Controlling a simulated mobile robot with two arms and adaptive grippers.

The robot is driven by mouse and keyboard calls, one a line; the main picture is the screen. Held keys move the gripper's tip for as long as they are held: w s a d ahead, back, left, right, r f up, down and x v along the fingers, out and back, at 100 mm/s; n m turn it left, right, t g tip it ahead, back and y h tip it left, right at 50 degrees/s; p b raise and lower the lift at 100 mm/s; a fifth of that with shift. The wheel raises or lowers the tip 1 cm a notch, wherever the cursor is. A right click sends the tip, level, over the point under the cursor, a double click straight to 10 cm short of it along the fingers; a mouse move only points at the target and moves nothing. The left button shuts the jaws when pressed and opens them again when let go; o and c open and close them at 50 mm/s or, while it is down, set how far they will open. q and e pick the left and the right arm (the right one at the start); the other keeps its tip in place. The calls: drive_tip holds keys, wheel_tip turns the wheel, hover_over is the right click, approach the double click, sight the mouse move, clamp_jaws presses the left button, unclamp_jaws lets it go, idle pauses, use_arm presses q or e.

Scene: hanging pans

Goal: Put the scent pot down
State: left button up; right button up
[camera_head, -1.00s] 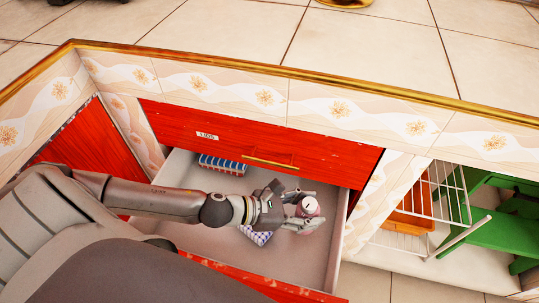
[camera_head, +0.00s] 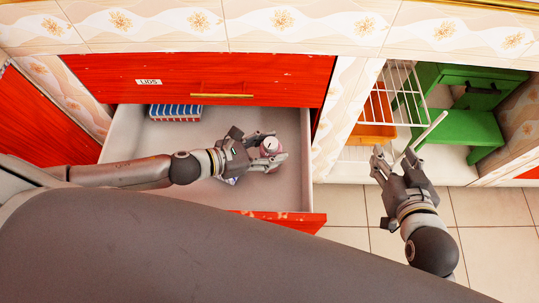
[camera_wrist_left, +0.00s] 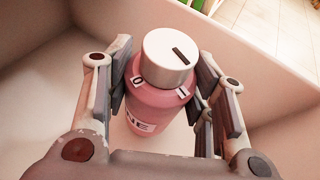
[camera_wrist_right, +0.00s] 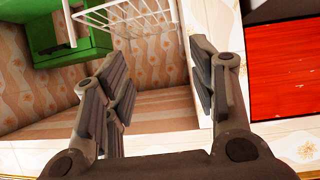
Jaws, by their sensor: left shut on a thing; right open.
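The scent pot (camera_head: 271,147) is a small pink pot with a whitish cap. It also shows in the left wrist view (camera_wrist_left: 152,107), cap toward the camera, with dark lettering on its side. My left gripper (camera_head: 268,152) is shut on it, a finger on each side, inside the open drawer (camera_head: 135,133). In the left wrist view the drawer floor shows around the pot; I cannot tell whether the pot touches it. My right gripper (camera_head: 393,155) is open and empty, outside the drawer to the right, in front of the shelf niche.
A blue-and-white striped item (camera_head: 176,112) lies at the drawer's back left. A white wire rack (camera_head: 403,92), orange bin (camera_head: 375,125) and green furniture (camera_head: 462,120) stand right. The drawer's right part is bare.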

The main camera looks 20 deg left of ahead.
use_arm(q)
wheel_tip(320, 180, down, 3)
drive_tip(key=shift+f+b, duration=0.2)
drive_tip(key=shift+b, duration=0.65)
drive_tip(key=shift+f, duration=0.15)
use_arm(e)
drive_tip(key=w+a+r+t+y, duration=0.1)
drive_tip(key=w+a+r+t, duration=0.1)
drive_tip(key=r, duration=0.5)
drive_tip(key=shift+w+r+t+y, duration=0.3)
drive_tip(key=shift+w+t, duration=0.2)
drive_tip(key=shift+t, duration=0.9)
use_arm(q)
drive_tip(key=shift+f, duration=0.1)
use_arm(e)
drive_tip(key=shift+r, duration=0.2)
use_arm(q)
drive_tip(key=o, duration=1.1)
use_arm(e)
drive_tip(key=shift+r+t, duration=0.2)
drive_tip(key=shift+t, duration=0.1)
drive_tip(key=shift+f, duration=0.1)
